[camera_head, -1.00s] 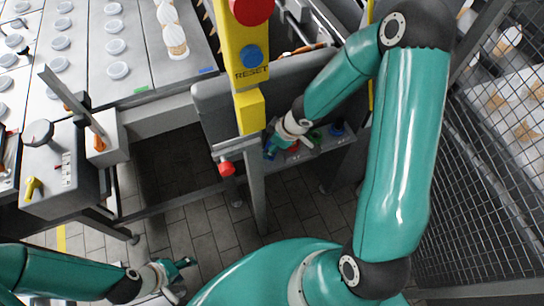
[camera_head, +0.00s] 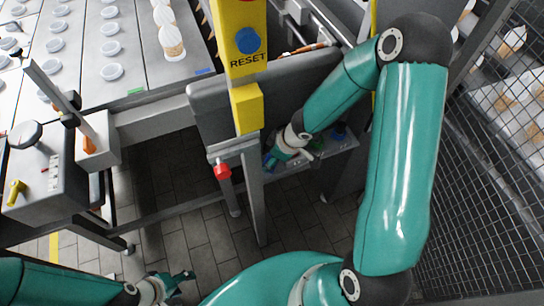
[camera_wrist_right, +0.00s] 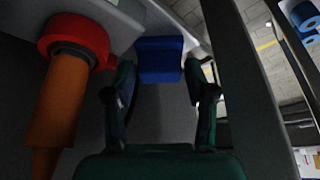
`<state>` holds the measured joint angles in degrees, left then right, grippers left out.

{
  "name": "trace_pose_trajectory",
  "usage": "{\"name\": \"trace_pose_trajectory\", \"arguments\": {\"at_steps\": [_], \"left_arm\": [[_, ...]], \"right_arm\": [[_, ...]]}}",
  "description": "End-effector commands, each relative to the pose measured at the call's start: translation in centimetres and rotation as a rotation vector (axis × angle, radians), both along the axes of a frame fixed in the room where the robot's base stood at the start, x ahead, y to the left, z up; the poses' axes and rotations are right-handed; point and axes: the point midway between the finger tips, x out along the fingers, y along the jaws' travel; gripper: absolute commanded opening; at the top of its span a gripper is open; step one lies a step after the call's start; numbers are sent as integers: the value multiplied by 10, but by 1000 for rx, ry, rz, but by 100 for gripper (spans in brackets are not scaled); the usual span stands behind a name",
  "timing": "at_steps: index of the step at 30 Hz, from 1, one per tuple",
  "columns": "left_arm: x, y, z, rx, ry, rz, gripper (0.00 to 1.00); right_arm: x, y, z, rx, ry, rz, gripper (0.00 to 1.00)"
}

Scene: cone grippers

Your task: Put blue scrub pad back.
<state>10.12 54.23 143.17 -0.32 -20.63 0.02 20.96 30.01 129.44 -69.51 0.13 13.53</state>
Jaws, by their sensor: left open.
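The blue scrub pad (camera_wrist_right: 160,60) shows in the right wrist view as a blue block between the fingertips of my right gripper (camera_wrist_right: 160,72), which appear to touch its two sides. In the head view my right gripper (camera_head: 272,160) is low at a grey shelf (camera_head: 300,160) under the table, and a bit of blue shows at its tips. The fingers are partly hidden there. My left gripper (camera_head: 183,284) is open and empty at the bottom of the head view, over the floor, away from the pad.
A yellow post with a blue RESET button (camera_head: 248,40) and a red knob (camera_head: 222,172) stand beside my right forearm. A mesh fence (camera_head: 480,180) stands at right.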

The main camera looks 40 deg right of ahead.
Motion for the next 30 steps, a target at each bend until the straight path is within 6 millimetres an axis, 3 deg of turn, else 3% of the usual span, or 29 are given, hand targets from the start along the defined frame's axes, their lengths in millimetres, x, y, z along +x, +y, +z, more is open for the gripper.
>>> {"name": "trace_pose_trajectory", "arguments": {"at_steps": [8,24,30], "left_arm": [[0,0,11,0,0,0,52],[0,0,94,0,0,0,52],[0,0,111,0,0,0,52]], "right_arm": [[-2,-2,12,2,0,-5,55],[-29,-18,91,1,-1,-6,55],[-37,-22,107,1,0,-4,55]]}}
